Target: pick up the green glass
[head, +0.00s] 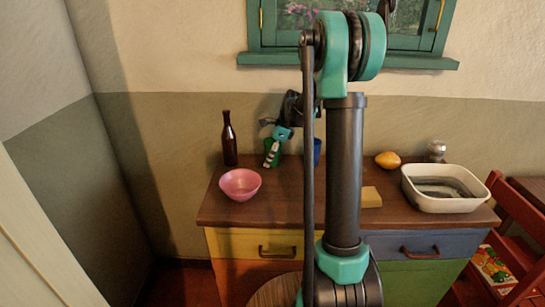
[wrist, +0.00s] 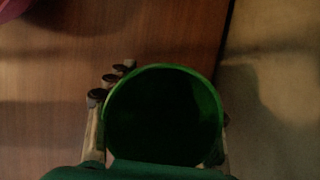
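The green glass (wrist: 163,110) shows from above in the wrist view, its round rim open toward the camera and its inside dark. In the head view the green glass (head: 267,160) stands at the back of the wooden top, partly covered by my gripper (head: 272,153). In the wrist view my gripper (wrist: 160,140) has fingers on the left and right sides of the glass, very close to its wall. I cannot tell whether they press on it. The base of the glass is hard to see, so I cannot tell if it is lifted.
A dark bottle (head: 229,140) stands left of the glass, and a pink bowl (head: 240,184) is in front-left. A blue cup (head: 317,152) is close on the right, partly behind my arm. An orange fruit (head: 388,160), yellow block (head: 371,197) and white basin (head: 445,203) lie further right.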

